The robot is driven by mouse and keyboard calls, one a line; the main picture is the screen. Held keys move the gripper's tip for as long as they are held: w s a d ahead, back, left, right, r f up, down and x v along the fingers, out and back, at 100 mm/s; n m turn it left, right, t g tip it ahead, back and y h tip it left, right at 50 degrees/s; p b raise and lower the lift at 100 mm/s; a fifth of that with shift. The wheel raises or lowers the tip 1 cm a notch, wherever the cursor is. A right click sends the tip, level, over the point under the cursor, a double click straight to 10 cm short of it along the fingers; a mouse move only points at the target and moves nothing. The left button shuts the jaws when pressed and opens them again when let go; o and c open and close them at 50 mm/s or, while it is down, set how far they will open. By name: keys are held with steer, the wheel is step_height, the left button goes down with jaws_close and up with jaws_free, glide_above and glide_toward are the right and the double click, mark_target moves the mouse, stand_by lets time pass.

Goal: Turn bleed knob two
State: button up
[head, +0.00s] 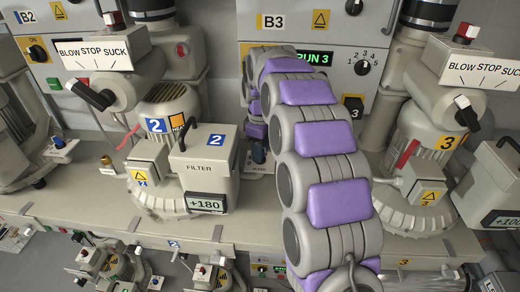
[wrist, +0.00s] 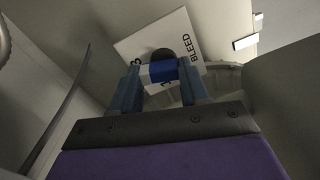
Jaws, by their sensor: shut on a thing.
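The bleed knob (wrist: 162,72) is a small blue bar in front of a dark round base, on a white plate (wrist: 135,46) lettered BLEED, which looks tilted in the wrist view. My gripper (wrist: 160,84) is shut on it, one blue finger at each side of the bar.
Blower two has a BLOW STOP SUCK handle (head: 88,94) and a display (head: 206,204) reading +180. Blower three (head: 430,150) stands right of my arm. Panel B3 (head: 300,22) is behind. In the wrist view, grey surfaces are close on both sides.

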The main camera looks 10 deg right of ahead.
steer(key=shift+r+m, duration=0.1)
steer(key=shift+m, duration=0.6)
steer(key=o, duration=1.1)
steer(key=shift+c, duration=0.2)
step_height(320, 180, up, 9)
steer(key=shift+w, duration=0.1)
step_height(320, 180, up, 8)
steer(key=p, duration=0.7)
